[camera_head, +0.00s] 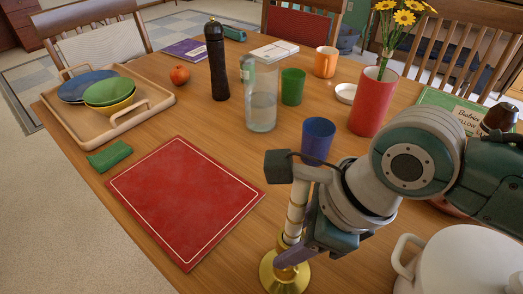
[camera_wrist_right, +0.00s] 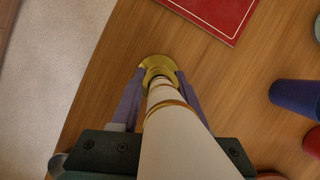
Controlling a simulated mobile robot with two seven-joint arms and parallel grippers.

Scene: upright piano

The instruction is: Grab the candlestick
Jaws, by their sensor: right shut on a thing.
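The candlestick (camera_head: 285,274) has a round brass base and a white candle or shaft with gold bands. It stands upright near the front edge of the table in the head view. My right gripper (camera_head: 296,252) is shut on its shaft, with purple fingers on either side just above the base. In the right wrist view the white and gold shaft of the candlestick (camera_wrist_right: 172,125) runs between the fingers down to the brass base. Whether the base touches the table is hard to tell. My left gripper is not in view.
A red placemat (camera_head: 185,198) lies left of the candlestick. A blue cup (camera_head: 318,139) stands behind it, and a white pot (camera_head: 465,265) is close on the right. A tray with bowls (camera_head: 68,118), a pepper mill (camera_head: 216,65) and a red vase (camera_head: 371,105) stand farther back.

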